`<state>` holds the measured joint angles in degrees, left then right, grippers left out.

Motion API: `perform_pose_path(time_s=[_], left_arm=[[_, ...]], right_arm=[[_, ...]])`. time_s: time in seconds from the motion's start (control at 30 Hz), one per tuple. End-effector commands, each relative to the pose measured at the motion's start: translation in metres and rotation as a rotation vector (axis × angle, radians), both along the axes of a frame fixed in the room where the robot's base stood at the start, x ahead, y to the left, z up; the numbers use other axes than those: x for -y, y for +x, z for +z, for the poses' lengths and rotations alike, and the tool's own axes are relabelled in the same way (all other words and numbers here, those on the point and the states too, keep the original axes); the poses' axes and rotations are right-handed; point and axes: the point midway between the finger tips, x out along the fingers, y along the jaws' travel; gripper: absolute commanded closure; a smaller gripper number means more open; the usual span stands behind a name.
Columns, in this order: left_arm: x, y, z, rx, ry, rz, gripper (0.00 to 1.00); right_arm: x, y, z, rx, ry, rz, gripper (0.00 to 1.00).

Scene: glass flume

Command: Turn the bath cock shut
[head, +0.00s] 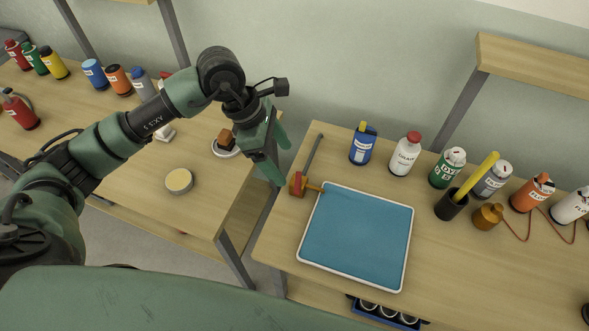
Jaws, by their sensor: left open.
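The bath cock (298,184) is a small red and brass fitting at the left edge of the right bench. Its short brass spout points right, to the upper left corner of the blue bath (357,238), a white-rimmed shallow tray. A long grey bar runs up and slightly right from the cock along the bench. My left gripper (281,165) is open and empty, up and left of the cock, with its green fingers pointing down and right. My right gripper is out of view.
Behind the bath stand a blue can (363,146), a white bottle (405,155) and several other containers. A black cup (451,205) holds a yellow stick. A gap separates the right bench from the left bench (130,171), which holds bottles and a round tin (179,181).

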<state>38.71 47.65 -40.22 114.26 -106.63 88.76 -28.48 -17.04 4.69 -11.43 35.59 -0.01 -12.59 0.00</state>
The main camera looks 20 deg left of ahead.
Motion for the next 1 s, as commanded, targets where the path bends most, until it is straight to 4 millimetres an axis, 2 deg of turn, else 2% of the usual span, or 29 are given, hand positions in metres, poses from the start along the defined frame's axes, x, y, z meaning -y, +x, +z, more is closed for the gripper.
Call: perform_pose_path(time_s=[0.4,0.53,0.77,0.8,1.0], left_arm=[[0.025,0.004,-0.055,-0.004,-0.007,0.000,0.22],[0.028,0.004,-0.063,-0.003,-0.007,-0.002,0.22],[0.028,0.004,-0.065,-0.001,-0.006,-0.002,0.22],[0.028,0.004,-0.065,-0.001,-0.006,-0.001,0.25],[0.028,0.004,-0.065,-0.002,-0.008,-0.002,0.80]], right_arm=[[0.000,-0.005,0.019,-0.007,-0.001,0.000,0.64],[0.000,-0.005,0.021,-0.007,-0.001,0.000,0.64],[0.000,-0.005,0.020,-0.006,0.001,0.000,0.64],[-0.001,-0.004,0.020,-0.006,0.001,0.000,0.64],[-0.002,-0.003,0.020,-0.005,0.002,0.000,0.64]])
